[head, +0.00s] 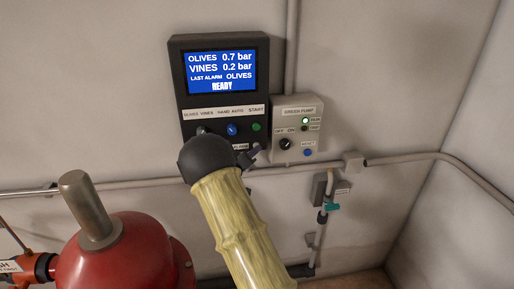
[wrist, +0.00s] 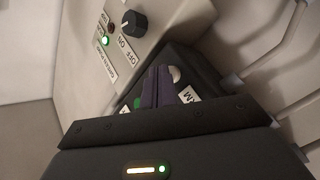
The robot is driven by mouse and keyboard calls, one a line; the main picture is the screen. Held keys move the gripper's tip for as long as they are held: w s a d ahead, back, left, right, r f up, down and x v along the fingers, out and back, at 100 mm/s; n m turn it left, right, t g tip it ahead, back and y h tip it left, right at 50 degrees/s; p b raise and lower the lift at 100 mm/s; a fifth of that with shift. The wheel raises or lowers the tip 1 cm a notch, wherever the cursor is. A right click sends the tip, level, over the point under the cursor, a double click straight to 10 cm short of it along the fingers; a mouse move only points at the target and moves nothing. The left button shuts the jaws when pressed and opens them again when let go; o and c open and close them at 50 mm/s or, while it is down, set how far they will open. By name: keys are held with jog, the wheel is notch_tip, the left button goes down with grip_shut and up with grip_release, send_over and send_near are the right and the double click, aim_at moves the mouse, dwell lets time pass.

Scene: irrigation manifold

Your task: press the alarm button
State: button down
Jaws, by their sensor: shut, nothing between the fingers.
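A dark control panel (head: 175,75) hangs on the wall in the head view, with a blue screen reading READY. Below the screen are a blue knob (head: 232,129) and a green button (head: 256,127). The panel's lower part is mostly hidden behind my arm. A white label (head: 241,147) there is only partly visible. In the wrist view a pale round button (wrist: 175,74) sits near a label ending in "M" (wrist: 188,94). My gripper (wrist: 160,84) is shut and empty, its purple fingers just beside that button; contact cannot be told. In the head view the gripper (head: 251,155) is partly hidden at the panel's lower edge.
A grey GREEN PUMP box (head: 298,145) with a black knob and lit green lamp adjoins the panel on the right. Pipes (head: 400,160) run along the wall. A red tank (head: 125,250) stands at the lower left.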

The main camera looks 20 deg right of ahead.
dwell(0.6)
jog(key=shift+s+a, duration=0.25)
jog(key=shift+s, duration=0.55)
jog(key=shift+s, duration=0.1)
jog(key=s, duration=0.2)
jog(key=s+a, duration=0.1)
jog(key=s, duration=0.1)
jog(key=shift+s+a, duration=0.15)
jog(key=shift+s, duration=0.15)
dwell(0.5)
